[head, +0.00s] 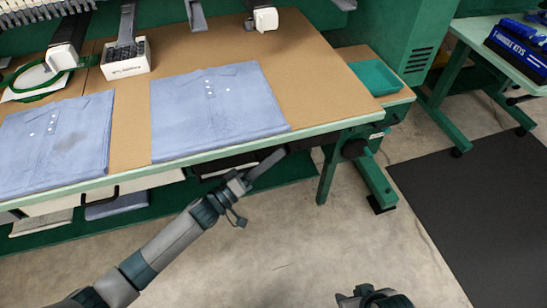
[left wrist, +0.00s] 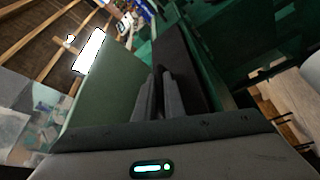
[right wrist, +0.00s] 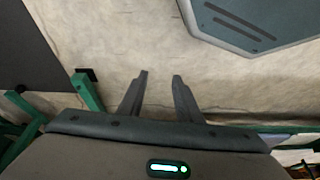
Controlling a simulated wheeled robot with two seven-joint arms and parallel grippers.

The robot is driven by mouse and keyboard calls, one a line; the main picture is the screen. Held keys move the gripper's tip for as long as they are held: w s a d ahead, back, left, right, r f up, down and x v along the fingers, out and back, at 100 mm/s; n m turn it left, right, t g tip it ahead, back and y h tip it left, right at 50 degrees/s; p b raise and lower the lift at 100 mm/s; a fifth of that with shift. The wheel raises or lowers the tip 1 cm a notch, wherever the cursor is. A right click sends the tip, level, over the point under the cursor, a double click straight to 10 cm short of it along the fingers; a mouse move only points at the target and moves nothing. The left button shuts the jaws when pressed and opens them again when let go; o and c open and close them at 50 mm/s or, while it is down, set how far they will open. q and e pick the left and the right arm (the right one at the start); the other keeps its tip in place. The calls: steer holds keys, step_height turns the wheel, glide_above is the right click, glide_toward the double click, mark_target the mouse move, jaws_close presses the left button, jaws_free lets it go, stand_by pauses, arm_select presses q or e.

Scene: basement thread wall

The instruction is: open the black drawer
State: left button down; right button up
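The black drawer (head: 228,163) shows as a dark front under the table's front edge, partly hidden by my left gripper. My left gripper (head: 280,154) reaches up from below, its fingertips at the drawer front just under the tabletop. In the left wrist view a long dark panel (left wrist: 182,62), seemingly the drawer front, lies just past my left fingers (left wrist: 160,75). They are close together, with a narrow dark gap; I cannot tell whether anything is between them. No handle shows clearly. My right gripper (right wrist: 161,75) is open and empty above the floor, well away from the drawer.
Two folded blue shirts (head: 217,110) lie on the green-edged table (head: 300,60). A green table leg (head: 328,175) stands right of my left gripper. A teal tray (head: 376,77) sits at the table's right. A black mat (head: 480,200) lies at right; the floor (head: 290,240) in front is clear.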

arm_select(q)
steer(key=shift+s, duration=0.2)
arm_select(e)
steer(key=shift+r, duration=0.1)
